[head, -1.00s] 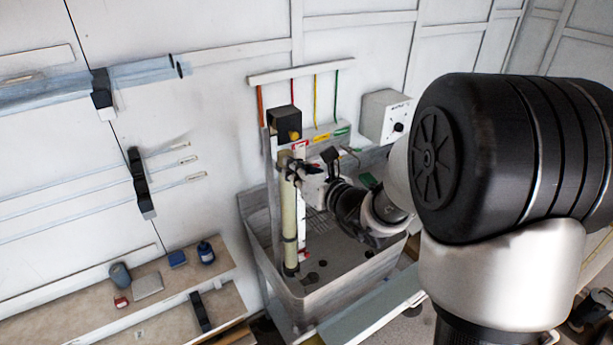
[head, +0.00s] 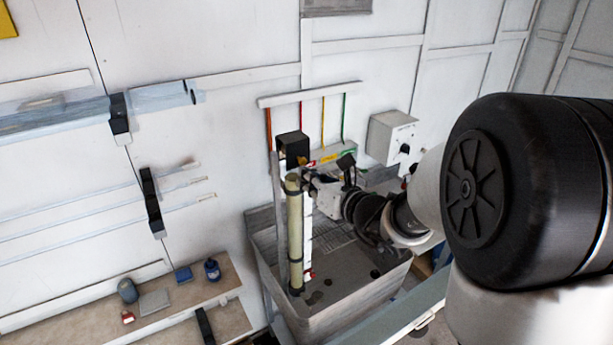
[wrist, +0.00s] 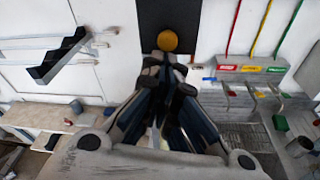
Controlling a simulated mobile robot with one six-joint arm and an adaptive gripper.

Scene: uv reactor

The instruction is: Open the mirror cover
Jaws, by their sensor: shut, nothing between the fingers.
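A black box (head: 292,147) stands at the top of an upright stand above a sink. The wrist view shows its dark face (wrist: 168,14) with a round orange knob (wrist: 167,41). A tan upright tube (head: 294,235) runs down below the box. I cannot tell for sure which of these parts is the mirror cover. My gripper (wrist: 166,62) is shut and empty, its fingertips just below the knob in the picture. Whether they touch it is unclear. In the head view my gripper (head: 312,186) is beside the tube's upper end, and its fingertips are hard to make out.
A grey sink (head: 345,310) lies under the tube. A white control box (head: 391,138) is on the wall at right. Red, yellow and green lines run down to a labelled unit (head: 335,153). A shelf (head: 215,283) with small containers is at left.

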